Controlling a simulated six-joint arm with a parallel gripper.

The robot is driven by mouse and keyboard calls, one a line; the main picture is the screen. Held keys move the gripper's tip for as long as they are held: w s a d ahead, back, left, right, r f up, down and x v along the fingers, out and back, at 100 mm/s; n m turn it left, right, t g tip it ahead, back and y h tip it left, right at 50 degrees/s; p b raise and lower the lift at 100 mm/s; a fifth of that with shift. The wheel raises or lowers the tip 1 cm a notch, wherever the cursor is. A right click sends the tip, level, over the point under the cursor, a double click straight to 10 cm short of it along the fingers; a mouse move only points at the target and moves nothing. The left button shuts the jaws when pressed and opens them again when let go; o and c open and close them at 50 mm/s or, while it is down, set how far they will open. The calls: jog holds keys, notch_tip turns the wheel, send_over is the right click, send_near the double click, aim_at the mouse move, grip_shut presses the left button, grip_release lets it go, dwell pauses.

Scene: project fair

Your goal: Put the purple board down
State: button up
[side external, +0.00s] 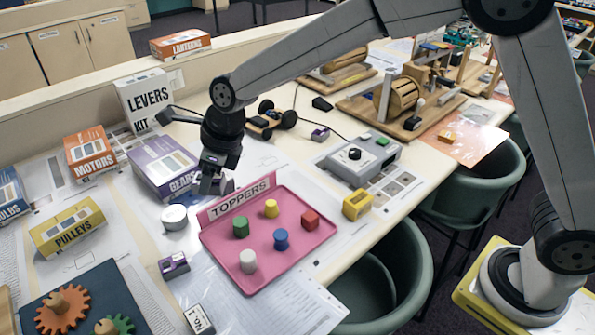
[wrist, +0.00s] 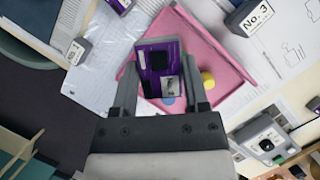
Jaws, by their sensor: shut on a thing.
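The purple board (wrist: 160,68), with a black square chip on its face, sits between the two fingers of my gripper (wrist: 158,88) in the wrist view. My gripper is shut on it. In the side view my gripper (side external: 212,187) hangs above the table at the far left corner of the pink tray (side external: 290,262); the held board cannot be made out there. The wrist view shows the pink tray (wrist: 222,50) beyond the board, which hides part of it. Another purple board (side external: 173,264) lies on the table left of the tray, and one more (side external: 320,134) lies beyond it.
The tray, with a TOPPERS sign (side external: 240,198), holds several coloured pegs. A grey instrument (side external: 358,158) and a yellow block (side external: 357,204) stand to the right.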

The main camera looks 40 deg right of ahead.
send_near(169, 213)
jog(key=shift+w+a+f, duration=0.15)
jog(key=shift+a+f, duration=0.2)
jog(key=shift+a, duration=0.15)
jog(key=shift+w+a+f, duration=0.3)
jog(key=shift+w+f, duration=0.3)
jog(key=shift+f, duration=0.15)
jog(key=shift+w+f, duration=0.15)
jog(key=shift+f, duration=0.05)
jog(key=shift+a+f, duration=0.1)
jog(key=shift+f, duration=1.4)
jog(key=shift+f, duration=0.15)
jog(key=o, duration=1.2)
jog(key=shift+o, duration=0.2)
